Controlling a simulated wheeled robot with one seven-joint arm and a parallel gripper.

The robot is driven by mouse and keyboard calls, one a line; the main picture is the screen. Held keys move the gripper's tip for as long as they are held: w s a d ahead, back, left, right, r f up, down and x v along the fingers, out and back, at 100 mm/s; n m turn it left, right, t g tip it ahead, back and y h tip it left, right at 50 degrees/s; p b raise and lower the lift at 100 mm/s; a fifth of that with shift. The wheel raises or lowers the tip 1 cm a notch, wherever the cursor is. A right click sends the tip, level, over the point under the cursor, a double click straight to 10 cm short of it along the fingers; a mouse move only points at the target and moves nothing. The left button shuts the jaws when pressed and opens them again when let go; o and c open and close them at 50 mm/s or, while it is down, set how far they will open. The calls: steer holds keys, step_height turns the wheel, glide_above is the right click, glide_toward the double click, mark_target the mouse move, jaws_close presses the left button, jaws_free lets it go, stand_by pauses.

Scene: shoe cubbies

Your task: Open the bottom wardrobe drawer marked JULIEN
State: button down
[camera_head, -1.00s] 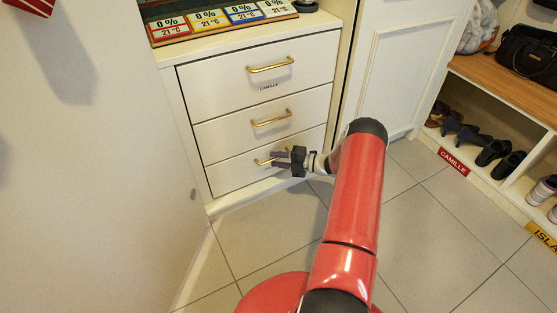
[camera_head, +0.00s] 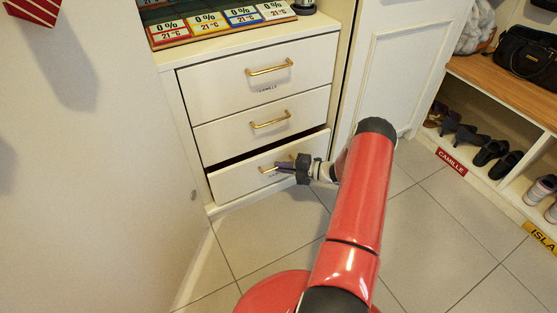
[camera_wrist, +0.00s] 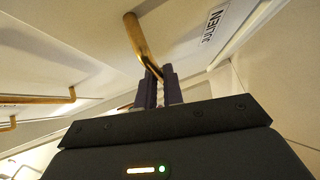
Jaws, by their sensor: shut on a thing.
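The bottom drawer (camera_head: 240,177) of the white wardrobe unit stands partly open, with a dark gap above its front. Its label JULIEN (camera_wrist: 213,24) shows in the wrist view beside the brass handle (camera_wrist: 137,38). In the head view the handle (camera_head: 266,171) is partly hidden by my gripper. My gripper (camera_head: 284,167) is shut on this handle; its fingers (camera_wrist: 158,88) close around the bar in the wrist view. The middle drawer (camera_head: 225,132) and the top drawer (camera_head: 220,84), marked CAMILLE, are shut.
A row of coloured display cards (camera_head: 225,20) stands on top of the unit. A white door panel (camera_head: 400,60) is to the right. An open shoe bench (camera_head: 500,95) with several shoes is at the far right. The tiled floor (camera_head: 260,240) before the drawers is clear.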

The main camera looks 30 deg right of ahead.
steer(key=s+p, duration=0.4)
steer(key=s, duration=2.1)
steer(key=shift+s+d, duration=0.15)
steer(key=shift+d, duration=0.3)
steer(key=c, duration=1.5)
jaws_free()
steer(key=v, duration=0.8)
